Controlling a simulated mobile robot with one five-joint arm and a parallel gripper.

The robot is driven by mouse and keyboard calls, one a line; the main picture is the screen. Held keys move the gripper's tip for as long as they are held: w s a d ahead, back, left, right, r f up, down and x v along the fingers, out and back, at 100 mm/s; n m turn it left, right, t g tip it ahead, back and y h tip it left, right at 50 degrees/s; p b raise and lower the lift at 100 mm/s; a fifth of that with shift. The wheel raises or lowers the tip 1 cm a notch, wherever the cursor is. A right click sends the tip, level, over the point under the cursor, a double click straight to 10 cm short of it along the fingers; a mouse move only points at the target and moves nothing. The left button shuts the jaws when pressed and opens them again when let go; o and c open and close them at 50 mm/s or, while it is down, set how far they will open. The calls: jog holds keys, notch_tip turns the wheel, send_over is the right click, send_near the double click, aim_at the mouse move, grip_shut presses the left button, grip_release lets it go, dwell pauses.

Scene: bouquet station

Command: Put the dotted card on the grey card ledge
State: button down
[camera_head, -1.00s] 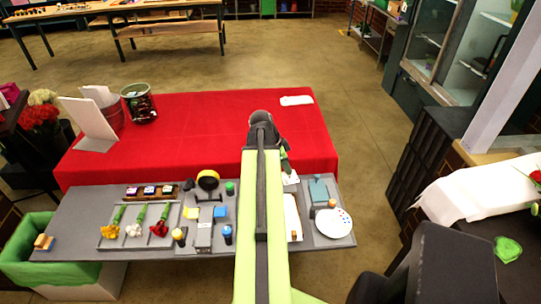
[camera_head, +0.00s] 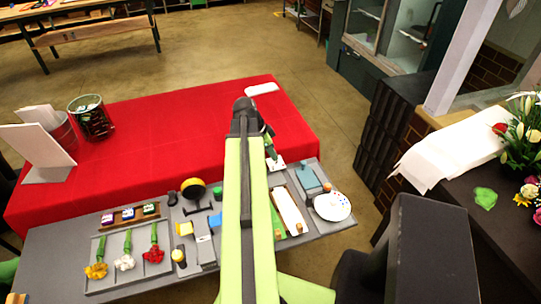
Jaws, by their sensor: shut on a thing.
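My gripper (camera_head: 271,154) is at the far end of my green arm, over the back edge of the grey work board. It is shut, and a small white card (camera_head: 277,164) shows at its fingertips; I take this as the dotted card. Its dots are too small to make out, and the arm hides part of it. I cannot single out the grey card ledge for sure. A grey-blue slab (camera_head: 309,179) lies just right of the card, and a pale grey block (camera_head: 206,250) stands left of my arm.
A white strip (camera_head: 290,211) lies beside my arm. Three flowers (camera_head: 125,262) and a brown rack (camera_head: 130,218) are on the left. The red-covered table (camera_head: 160,150) behind is mostly clear.

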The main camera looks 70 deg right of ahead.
notch_tip(320, 180, down, 8)
jog(key=b, duration=0.8)
jog(key=shift+f, duration=0.1)
jog(key=shift+f, duration=0.25)
dwell(0.9)
jog(key=c, duration=1.3)
grip_release()
jog(key=shift+c, duration=0.2)
jog(key=o, duration=0.4)
notch_tip(320, 180, up, 7)
jog(key=p, duration=0.6)
jog(key=shift+p, duration=0.3)
